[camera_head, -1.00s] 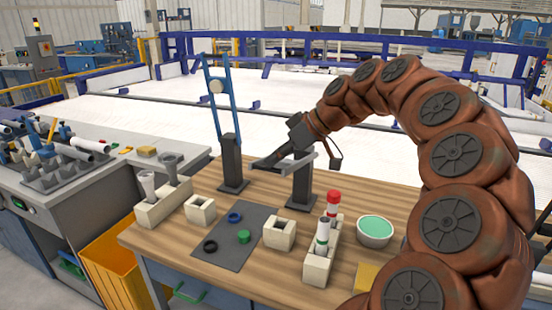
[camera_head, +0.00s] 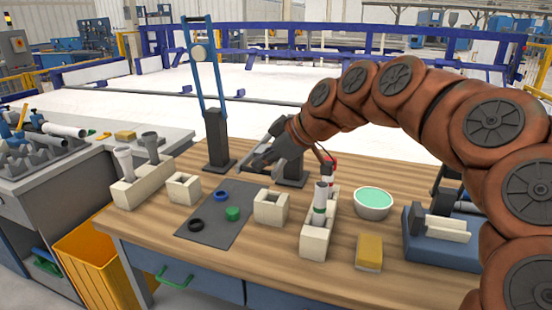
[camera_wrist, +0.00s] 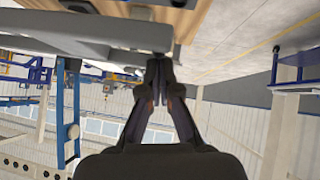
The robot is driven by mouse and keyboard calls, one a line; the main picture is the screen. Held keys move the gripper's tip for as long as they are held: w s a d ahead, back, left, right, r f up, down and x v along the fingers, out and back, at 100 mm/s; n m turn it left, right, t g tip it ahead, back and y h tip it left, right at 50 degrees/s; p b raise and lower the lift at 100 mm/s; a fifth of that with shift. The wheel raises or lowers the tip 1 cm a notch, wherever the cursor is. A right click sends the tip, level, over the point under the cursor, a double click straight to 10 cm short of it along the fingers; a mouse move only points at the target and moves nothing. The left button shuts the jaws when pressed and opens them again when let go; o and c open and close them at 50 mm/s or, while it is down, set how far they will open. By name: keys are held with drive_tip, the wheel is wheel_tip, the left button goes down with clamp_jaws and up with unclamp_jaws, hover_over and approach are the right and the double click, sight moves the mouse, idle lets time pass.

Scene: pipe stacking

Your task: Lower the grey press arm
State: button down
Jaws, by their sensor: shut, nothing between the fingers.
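The grey press arm (camera_wrist: 75,38) crosses the upper left of the wrist view as a pale bar, with its end right by my fingertips. In the head view its dark post (camera_head: 292,172) stands on the wooden table, partly hidden behind my wrist. My gripper (camera_head: 256,164) is in front of this post. In the wrist view my gripper (camera_wrist: 158,65) has its fingers together and empty, close against the bar; I cannot tell whether they touch it. The blue press arm (camera_head: 220,75) stands raised on the dark post to the left.
A grey mat (camera_head: 208,232) with rings and a green cap lies in front. Cream blocks (camera_head: 271,207), a tube rack (camera_head: 315,242), a green-filled bowl (camera_head: 373,203) and a yellow sponge (camera_head: 369,251) stand nearby. A blue-based fixture (camera_head: 440,250) is at right.

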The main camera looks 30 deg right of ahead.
drive_tip(key=shift+s+a+f, duration=0.1)
drive_tip(key=shift+f, duration=0.55)
drive_tip(key=shift+s+f, duration=0.1)
drive_tip(key=shift+f, duration=0.1)
drive_tip(key=shift+a+r, duration=0.1)
drive_tip(key=shift+r, duration=0.05)
drive_tip(key=s+d+r, duration=0.3)
drive_tip(key=s+r, duration=0.3)
drive_tip(key=r, duration=0.6)
drive_tip(key=shift+s, duration=0.3)
